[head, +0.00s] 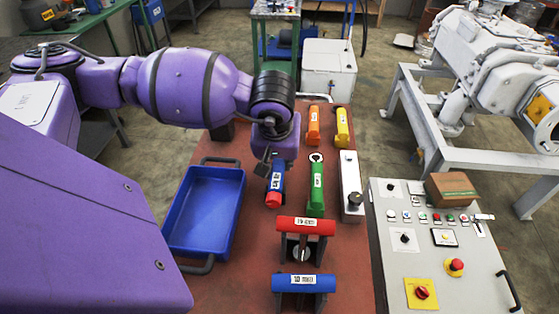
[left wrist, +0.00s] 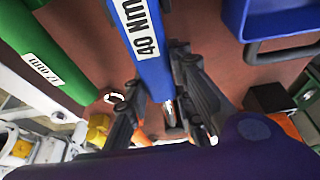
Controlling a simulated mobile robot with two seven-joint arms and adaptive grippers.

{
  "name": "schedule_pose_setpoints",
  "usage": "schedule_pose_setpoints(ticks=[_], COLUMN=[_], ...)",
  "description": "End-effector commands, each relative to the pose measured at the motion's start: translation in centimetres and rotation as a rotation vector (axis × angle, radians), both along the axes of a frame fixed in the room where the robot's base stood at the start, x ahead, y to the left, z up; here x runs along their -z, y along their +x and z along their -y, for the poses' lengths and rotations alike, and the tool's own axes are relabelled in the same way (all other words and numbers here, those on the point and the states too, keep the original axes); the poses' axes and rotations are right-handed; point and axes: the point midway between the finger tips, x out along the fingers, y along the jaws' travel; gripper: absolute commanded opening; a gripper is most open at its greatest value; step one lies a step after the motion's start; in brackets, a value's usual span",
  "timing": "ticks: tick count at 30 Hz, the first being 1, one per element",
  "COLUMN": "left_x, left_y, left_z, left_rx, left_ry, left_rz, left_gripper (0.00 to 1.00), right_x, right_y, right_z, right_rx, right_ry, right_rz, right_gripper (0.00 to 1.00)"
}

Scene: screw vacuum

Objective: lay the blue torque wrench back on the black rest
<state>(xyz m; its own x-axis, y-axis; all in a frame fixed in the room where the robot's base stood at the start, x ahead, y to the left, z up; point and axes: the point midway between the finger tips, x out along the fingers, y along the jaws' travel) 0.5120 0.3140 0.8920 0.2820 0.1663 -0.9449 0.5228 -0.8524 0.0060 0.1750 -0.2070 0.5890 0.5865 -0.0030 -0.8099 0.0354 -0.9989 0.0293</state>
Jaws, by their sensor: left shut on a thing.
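The blue torque wrench (head: 276,184) has a red end and a "40 Nm" label; its blue handle fills the top middle of the left wrist view (left wrist: 150,60). My left gripper (head: 266,168) is shut on the wrench, with a finger on each side of it in the left wrist view (left wrist: 165,108). The wrench lies over the red-brown table top; I cannot tell how high. A black block (head: 222,131), possibly the black rest, is partly hidden behind my left arm. It also shows at the right of the left wrist view (left wrist: 268,97). My right gripper is not in view.
A blue tray (head: 207,168) stands left of the wrench. A green tool (head: 316,188) lies close on its right, with a grey box (head: 351,180) beyond. Red (head: 305,225) and blue (head: 304,284) handles sit on black supports in front. Orange (head: 313,128) and yellow (head: 343,130) tools lie behind.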

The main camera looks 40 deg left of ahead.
Motion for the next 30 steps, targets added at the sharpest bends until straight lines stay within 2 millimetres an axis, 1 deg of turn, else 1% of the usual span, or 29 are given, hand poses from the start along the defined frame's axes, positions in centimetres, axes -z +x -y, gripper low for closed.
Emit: schedule_pose_setpoints(ticks=[4, 5, 9, 15, 16, 23, 30], left_x=[-0.18, -0.18, -0.15, -0.1, 0.0, -0.03, -0.05], left_y=[0.09, 0.09, 0.06, 0.03, -0.03, -0.02, 0.01], left_z=[-0.01, -0.01, 0.0, -0.01, -0.01, -0.01, -0.02], left_rx=[0.0, 0.0, 0.0, 0.0, 0.0, 0.0, 0.0], left_ry=[0.001, 0.001, 0.001, 0.001, 0.0, 0.0, 0.001], left_rz=[0.003, 0.003, 0.003, 0.002, -0.001, 0.0, 0.001], left_gripper=[0.0, 0.26, 0.44, 0.44, 0.46, 0.76, 0.76], right_x=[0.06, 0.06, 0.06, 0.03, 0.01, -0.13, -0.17], right_y=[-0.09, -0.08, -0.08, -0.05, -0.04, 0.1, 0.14], right_z=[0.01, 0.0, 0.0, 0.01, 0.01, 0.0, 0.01], right_rx=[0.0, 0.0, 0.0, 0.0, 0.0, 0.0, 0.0], right_ry=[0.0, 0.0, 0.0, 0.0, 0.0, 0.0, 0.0], right_rz=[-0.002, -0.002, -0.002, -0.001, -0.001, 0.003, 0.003], right_gripper=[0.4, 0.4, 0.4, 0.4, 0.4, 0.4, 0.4])
